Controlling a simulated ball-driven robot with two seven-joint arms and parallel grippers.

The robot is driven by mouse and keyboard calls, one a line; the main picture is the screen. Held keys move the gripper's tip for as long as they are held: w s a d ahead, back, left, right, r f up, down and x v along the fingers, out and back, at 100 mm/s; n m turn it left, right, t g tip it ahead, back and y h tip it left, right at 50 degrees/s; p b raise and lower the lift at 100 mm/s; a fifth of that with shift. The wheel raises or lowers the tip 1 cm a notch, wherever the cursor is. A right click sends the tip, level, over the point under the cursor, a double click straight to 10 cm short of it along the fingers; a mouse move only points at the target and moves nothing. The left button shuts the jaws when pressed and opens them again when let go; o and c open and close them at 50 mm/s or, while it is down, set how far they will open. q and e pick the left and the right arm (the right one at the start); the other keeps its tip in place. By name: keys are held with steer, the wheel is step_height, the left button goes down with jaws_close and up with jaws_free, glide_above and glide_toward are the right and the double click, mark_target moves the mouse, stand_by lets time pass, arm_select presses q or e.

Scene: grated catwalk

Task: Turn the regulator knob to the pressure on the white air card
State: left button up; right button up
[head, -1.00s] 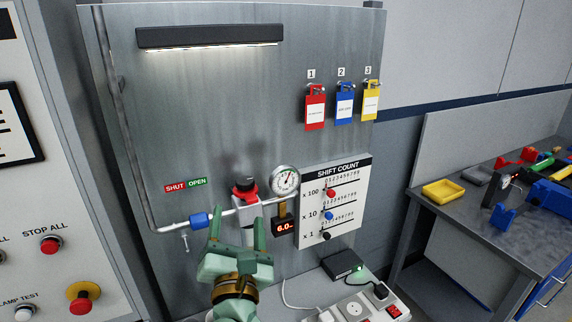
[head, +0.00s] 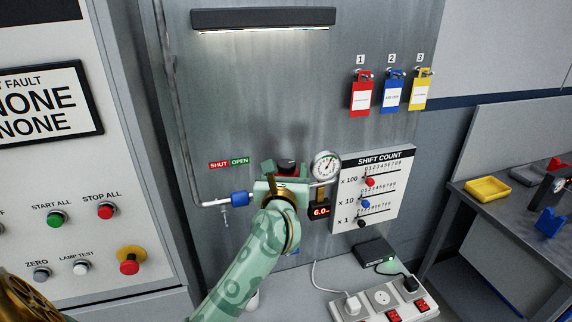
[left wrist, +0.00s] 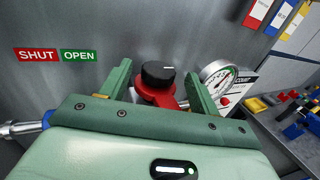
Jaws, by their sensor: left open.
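The regulator knob (left wrist: 158,72) is black with a white mark on top and sits on a red collar. In the head view the knob (head: 287,162) is partly hidden behind my left gripper (head: 287,172). In the left wrist view my gripper (left wrist: 157,80) is open, one green finger on each side of the knob; I cannot tell whether they touch it. The round gauge (head: 326,165) is right of the knob, and a small display (head: 320,211) below it reads about 6.0. I cannot pick out a white air card.
A blue fitting (head: 240,199) is on the pipe left of the knob. The shift count board (head: 385,210) stands close on the right. A power strip (head: 380,300) and black box (head: 374,252) lie below. A button panel (head: 75,170) is at left.

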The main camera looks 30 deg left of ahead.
arm_select(q)
steer(key=shift+x, duration=0.9)
steer(key=c, duration=1)
steer(key=shift+o, duration=0.2)
steer(key=n+g+y+b, duration=0.2)
steer(key=y, duration=0.1)
steer(key=shift+d+f, duration=0.2)
steer(key=n+g+y+b, duration=0.1)
steer(key=g, duration=0.1)
steer(key=n+g+y+b, duration=0.1)
steer(key=n+y+b, duration=0.1)
steer(key=n+g+y+b, duration=0.1)
steer(key=n+g+b, duration=0.1)
steer(key=shift+w+d+f+g+y, duration=0.1)
steer(key=shift+w+d+g+y, duration=0.1)
steer(key=shift+w+g+y, duration=0.15)
steer(key=shift+r+n+g+y+b, duration=0.2)
steer(key=shift+n+g+y+b, duration=0.45)
steer(key=shift+n+g+b, duration=0.65)
